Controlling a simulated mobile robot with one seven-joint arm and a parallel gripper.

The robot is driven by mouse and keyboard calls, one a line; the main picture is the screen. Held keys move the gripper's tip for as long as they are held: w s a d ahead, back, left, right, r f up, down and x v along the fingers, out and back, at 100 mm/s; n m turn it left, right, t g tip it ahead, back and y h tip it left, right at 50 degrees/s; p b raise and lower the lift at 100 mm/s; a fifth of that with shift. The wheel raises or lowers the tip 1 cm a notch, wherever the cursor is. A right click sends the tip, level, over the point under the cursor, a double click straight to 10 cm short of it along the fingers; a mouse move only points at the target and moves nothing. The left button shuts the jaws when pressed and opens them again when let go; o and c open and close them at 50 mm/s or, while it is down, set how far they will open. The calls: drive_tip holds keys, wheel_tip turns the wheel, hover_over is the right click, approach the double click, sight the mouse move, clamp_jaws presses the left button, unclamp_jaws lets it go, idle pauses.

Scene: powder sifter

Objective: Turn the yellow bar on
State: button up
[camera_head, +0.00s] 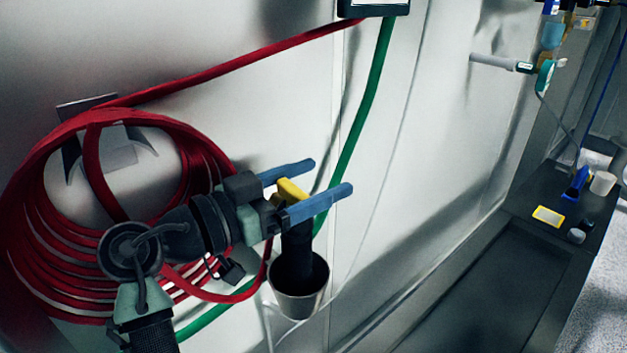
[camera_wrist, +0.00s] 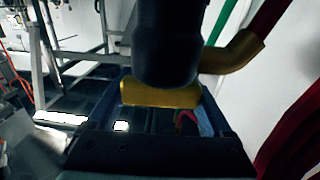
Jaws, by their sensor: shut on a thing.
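The yellow bar (camera_head: 291,191) is a short handle on top of a black nozzle body (camera_head: 297,243) that points down into a metal cup (camera_head: 300,300). My gripper (camera_head: 331,175) reaches in from the left, its two blue fingers on either side of the bar with their tips extending past it. It is shut on the bar. In the wrist view the yellow bar (camera_wrist: 160,95) lies crosswise between the blue fingers, and a dark cylindrical body (camera_wrist: 167,45) hides part of the view above it. Exact finger contact is hard to see.
A coiled red hose (camera_head: 60,225) hangs on the metal wall at left, behind my arm. A green hose (camera_head: 365,115) runs down behind the nozzle. A dark counter (camera_head: 520,215) with small items stands at right. The wall right of the gripper is mostly bare.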

sight(289, 191)
drive_tip(key=o, duration=1.1)
drive_tip(key=shift+o, duration=0.2)
drive_tip(key=b+v, duration=0.1)
drive_tip(key=v, duration=0.6)
drive_tip(key=shift+s+a, duration=0.15)
drive_tip(key=shift+a, duration=0.05)
